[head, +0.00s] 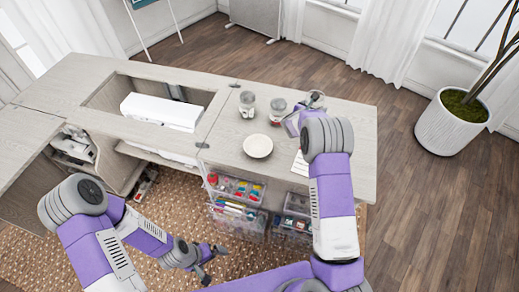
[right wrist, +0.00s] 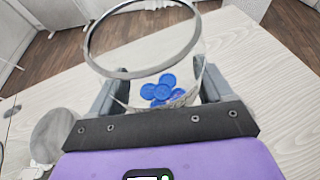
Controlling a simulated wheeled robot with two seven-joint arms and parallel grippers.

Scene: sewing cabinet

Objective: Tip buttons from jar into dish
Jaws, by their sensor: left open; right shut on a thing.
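A clear glass jar (right wrist: 130,72) with an open round rim holds several blue buttons (right wrist: 162,90). My right gripper (right wrist: 160,96) is shut around this jar, with one finger on each side of it. In the head view my right gripper (head: 304,108) is over the cabinet top at its right part, and the held jar (head: 316,97) is partly hidden behind it. A pale round dish (head: 258,146) lies on the cabinet top, left of and nearer than the gripper. My left gripper (head: 207,264) is open and empty, low in front of the cabinet.
Two other jars (head: 247,104) (head: 277,110) stand on the cabinet top (head: 225,140) behind the dish. A white sewing machine (head: 160,112) sits in the recess at left. Clear drawers (head: 235,190) hang below the front edge. A paper (head: 300,164) lies right of the dish.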

